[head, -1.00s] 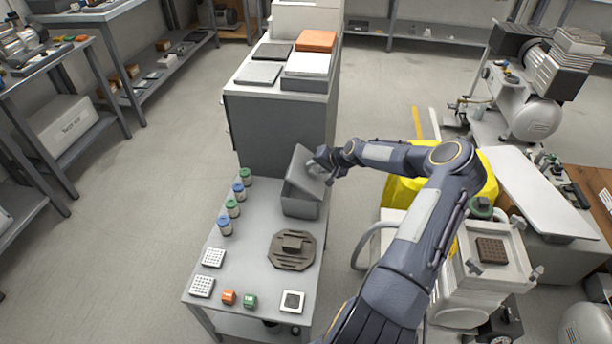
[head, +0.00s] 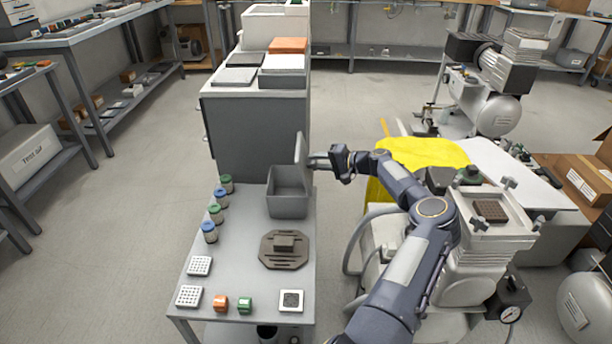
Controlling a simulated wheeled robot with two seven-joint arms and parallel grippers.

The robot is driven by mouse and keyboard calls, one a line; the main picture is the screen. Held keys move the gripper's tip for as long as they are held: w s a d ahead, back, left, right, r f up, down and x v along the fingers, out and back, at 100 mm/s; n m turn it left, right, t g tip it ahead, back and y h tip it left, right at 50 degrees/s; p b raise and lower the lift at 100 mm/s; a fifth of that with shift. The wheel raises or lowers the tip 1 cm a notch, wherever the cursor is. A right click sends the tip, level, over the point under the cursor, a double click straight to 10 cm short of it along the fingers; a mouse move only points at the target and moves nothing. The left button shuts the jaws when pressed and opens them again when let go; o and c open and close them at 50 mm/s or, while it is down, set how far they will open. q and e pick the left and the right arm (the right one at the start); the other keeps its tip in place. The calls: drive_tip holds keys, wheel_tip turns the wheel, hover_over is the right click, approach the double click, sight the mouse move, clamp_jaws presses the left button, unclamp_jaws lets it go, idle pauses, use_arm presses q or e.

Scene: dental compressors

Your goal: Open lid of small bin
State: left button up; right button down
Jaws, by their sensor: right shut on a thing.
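The small grey bin (head: 289,203) stands near the back right of the grey table. Its lid (head: 300,152) stands nearly upright along the bin's right side, and the bin's inside shows. My right gripper (head: 314,161) comes in from the right and is shut on the lid. The fingertips are small and partly hidden by the lid. My left gripper is not in view.
On the grey table (head: 237,255), several capped jars (head: 215,213) stand left of the bin. A brown octagonal plate (head: 285,249) lies in front. A grey cabinet (head: 249,130) stands behind. A compressor (head: 470,270) is at right.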

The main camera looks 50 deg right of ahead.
drive_tip(key=shift+s+d+f+m+t+y+b, duration=0.35)
drive_tip(key=shift+s+f+t+b, duration=0.2)
drive_tip(key=shift+t+b, duration=0.5)
drive_tip(key=shift+s+d+f+m+t+y+b, duration=0.25)
drive_tip(key=shift+s+d+f+m+t+b, duration=0.3)
drive_tip(key=shift+b, duration=0.75)
drive_tip(key=shift+a+r, duration=0.1)
drive_tip(key=shift+r, duration=0.05)
drive_tip(key=c, duration=1.1)
unclamp_jaws()
drive_tip(key=shift+r, duration=0.2)
